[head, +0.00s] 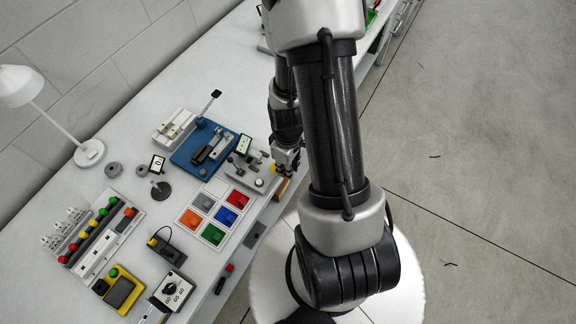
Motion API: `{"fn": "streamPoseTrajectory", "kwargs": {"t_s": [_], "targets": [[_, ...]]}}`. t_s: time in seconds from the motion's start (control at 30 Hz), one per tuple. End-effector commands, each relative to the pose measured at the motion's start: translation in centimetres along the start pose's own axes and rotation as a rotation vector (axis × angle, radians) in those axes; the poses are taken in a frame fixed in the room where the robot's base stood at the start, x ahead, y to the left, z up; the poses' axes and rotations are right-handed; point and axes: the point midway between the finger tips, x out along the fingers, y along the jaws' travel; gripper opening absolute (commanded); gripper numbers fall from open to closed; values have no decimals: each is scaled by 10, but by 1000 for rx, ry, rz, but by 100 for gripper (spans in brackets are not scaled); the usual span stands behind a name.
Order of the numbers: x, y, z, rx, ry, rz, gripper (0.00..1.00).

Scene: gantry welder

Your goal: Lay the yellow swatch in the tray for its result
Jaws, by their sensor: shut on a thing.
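My gripper (285,165) is at the bench's front edge, beside a grey metal fixture (262,183), with its fingers pointing down. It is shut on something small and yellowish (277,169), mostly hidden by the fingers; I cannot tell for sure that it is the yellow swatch. A tan block (282,188) shows just below the gripper. To the left, a group of white-rimmed square trays (206,223) has grey, red, blue, orange and green insides; I see no yellow piece in them.
A blue-based device (190,158) and a white fixture (174,127) stand behind. A yellow box with a dark screen (121,293), a dial box (174,291) and a strip of coloured knobs (97,232) are at the left. A lamp (89,153) stands at the back.

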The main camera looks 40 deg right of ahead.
Motion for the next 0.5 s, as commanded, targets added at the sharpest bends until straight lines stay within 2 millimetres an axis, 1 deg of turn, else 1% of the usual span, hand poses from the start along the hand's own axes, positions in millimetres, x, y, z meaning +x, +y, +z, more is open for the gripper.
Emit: {"fn": "streamPoseTrajectory", "kwargs": {"t_s": [0.03,0.5], "targets": [[-5,0,0,0,0,0,0],[-34,0,0,0,1,1,0]]}}
